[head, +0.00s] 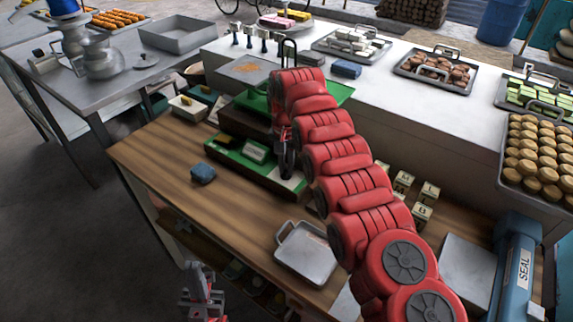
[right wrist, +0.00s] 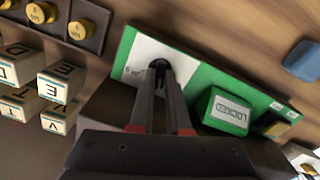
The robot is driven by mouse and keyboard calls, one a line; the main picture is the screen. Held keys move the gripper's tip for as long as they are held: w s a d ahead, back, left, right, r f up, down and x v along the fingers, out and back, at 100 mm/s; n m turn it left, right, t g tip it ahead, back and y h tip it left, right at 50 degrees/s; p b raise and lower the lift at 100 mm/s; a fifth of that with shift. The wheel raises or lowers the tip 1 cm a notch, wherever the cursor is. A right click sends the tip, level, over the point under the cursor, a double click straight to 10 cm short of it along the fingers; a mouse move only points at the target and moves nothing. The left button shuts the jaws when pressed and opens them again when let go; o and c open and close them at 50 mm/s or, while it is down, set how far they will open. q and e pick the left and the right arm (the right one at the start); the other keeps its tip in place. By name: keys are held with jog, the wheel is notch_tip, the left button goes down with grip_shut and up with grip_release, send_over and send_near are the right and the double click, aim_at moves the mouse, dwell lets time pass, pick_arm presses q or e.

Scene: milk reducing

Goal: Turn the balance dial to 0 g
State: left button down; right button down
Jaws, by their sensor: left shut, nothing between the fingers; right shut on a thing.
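The balance is a green body (head: 235,155) on the wooden counter, with a green tray on top partly behind my right arm. In the right wrist view its green front panel (right wrist: 192,92) carries a white plate (right wrist: 142,50) with a dark round dial (right wrist: 158,64). My right gripper (right wrist: 161,72) is shut on this dial; the fingers cover much of it, and the marking beside it is too small to read surely. In the head view the right gripper (head: 286,168) hangs at the balance's front. My left gripper (head: 203,300) is shut and empty, low at the bottom, away from the balance.
A small green block with a white label (right wrist: 230,112) sits on the panel beside the dial. A grey tray (head: 306,254) and lettered cubes (head: 421,215) lie to the right. Bare wood lies in front of the balance.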

jog(key=n, duration=0.4)
jog(key=shift+a, duration=0.1)
jog(key=shift+n+p, duration=0.3)
jog(key=shift+n, duration=1.6)
jog(key=c, duration=0.9)
grip_release()
